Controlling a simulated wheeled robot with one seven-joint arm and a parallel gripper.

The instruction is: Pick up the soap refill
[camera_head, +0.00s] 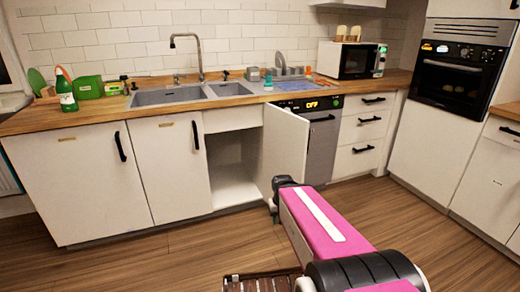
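I cannot make out for sure which thing is the soap refill. A green bottle (66,92) with a white label stands upright on the wooden counter at the far left. A green container (89,87) stands just right of it. The lower cabinet (232,172) under the sink is open, and the part of its inside that shows looks empty. Its white door (283,146) stands swung out to the right and hides part of the inside. My pink arm reaches forward from the lower right to a dark joint near the door's lower edge. My gripper's fingers do not show.
A double sink (170,96) with a tall tap is set into the counter (45,119). A dishwasher (321,140) reading OFF is right of the open door. A microwave (350,60) and wall oven (452,82) stand farther right. Wooden floor (130,265) is clear at left.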

